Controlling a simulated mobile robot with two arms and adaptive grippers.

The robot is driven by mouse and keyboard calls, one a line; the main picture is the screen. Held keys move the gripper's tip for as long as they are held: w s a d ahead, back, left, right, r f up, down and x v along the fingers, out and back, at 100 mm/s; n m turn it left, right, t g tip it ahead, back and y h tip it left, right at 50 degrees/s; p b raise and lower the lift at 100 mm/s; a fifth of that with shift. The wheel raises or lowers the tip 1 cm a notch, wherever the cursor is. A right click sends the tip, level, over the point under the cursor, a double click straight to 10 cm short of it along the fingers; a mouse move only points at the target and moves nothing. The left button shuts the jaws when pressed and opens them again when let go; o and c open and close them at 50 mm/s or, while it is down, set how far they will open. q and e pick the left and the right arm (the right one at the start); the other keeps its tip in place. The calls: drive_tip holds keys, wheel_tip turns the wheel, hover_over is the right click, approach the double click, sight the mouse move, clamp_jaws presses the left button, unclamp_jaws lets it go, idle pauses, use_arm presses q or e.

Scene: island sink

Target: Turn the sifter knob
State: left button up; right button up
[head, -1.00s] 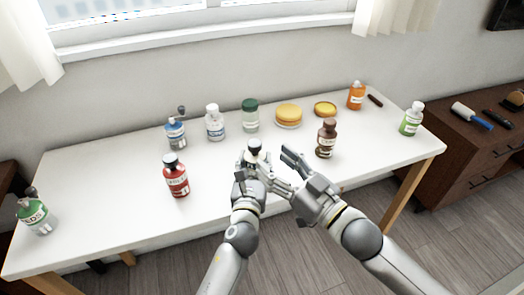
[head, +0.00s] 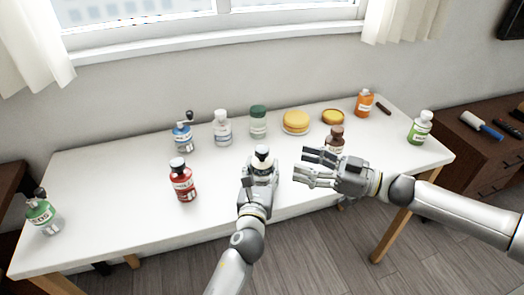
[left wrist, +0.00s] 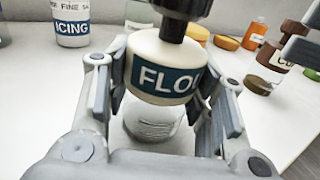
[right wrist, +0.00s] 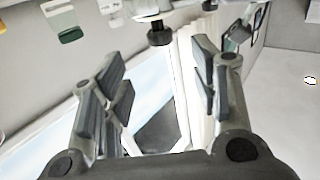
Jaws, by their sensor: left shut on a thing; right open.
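A cream container with a blue band reading "FLO…" and a dark top (left wrist: 185,12) is in the left wrist view. It shows in the head view as a white container with a black top (head: 263,151). My left gripper (head: 262,176) is shut around its body near the table's front; the fingers hide its sides. My right gripper (head: 310,168) is open and empty, to the right of the container, fingers pointing left at it and apart from it. In the right wrist view a black knob (right wrist: 159,37) shows beyond the open fingers.
A red jar (head: 182,184) stands left of the held container. A blue cranked jar (head: 182,138), white jar (head: 223,130) and green-lidded jar (head: 258,124) stand behind. A brown bottle (head: 336,134) is partly hidden behind my right gripper. A green cranked jar (head: 40,216) is at far left.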

sight(267, 155)
drive_tip(key=x, duration=1.1)
drive_tip(key=shift+w+a, duration=0.15)
drive_tip(key=shift+a, duration=0.25)
drive_tip(key=c, duration=1.1)
drive_tip(key=shift+o, duration=0.2)
drive_tip(key=shift+a+m+t, duration=0.1)
drive_tip(key=shift+m+t, duration=0.3)
drive_tip(key=shift+a+m+t+h, duration=0.2)
drive_tip(key=shift+m+t+h, duration=1.3)
drive_tip(key=shift+t, duration=0.5)
drive_tip(key=shift+d+r+m+t+h, duration=0.1)
drive_tip(key=shift+m+t+h, duration=0.2)
drive_tip(key=shift+t+h, duration=0.15)
drive_tip(key=shift+d, duration=0.1)
drive_tip(key=o, duration=1.1)
drive_tip(key=shift+c, duration=0.2)
